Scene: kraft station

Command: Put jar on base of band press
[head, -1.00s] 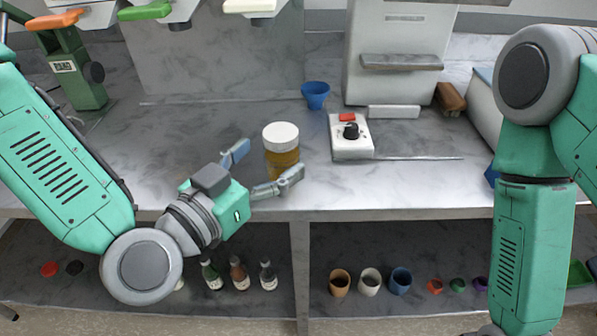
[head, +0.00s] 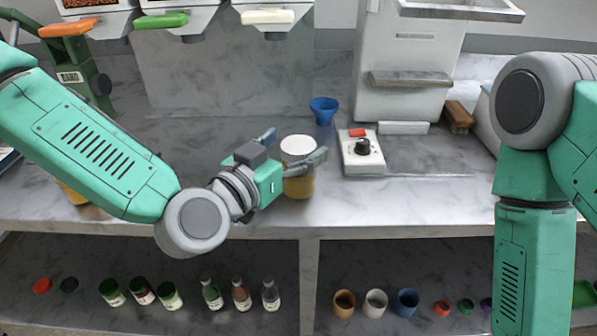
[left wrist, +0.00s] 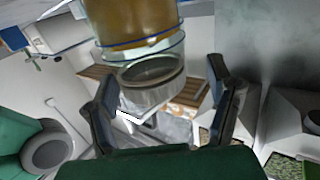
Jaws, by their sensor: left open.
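The jar, amber with a white lid (head: 298,146), stands upright on the marble counter near its front edge. My left gripper (head: 295,150) is open, with one finger on the far side and one in front of the jar's upper part. In the left wrist view the jar (left wrist: 140,22) shows large at the top, above and between the two spread fingers (left wrist: 162,80); I cannot tell whether they touch it. A green stand with an orange top (head: 72,70) at the back left may be the band press; my left arm hides its lower part. My right gripper is out of frame.
A control box with a black knob (head: 362,158) stands right of the jar, a blue funnel (head: 323,110) behind it. A white machine (head: 405,75) stands behind the box. Bottles (head: 240,295) and cups (head: 375,303) stand on the lower shelf. My right arm is at the right.

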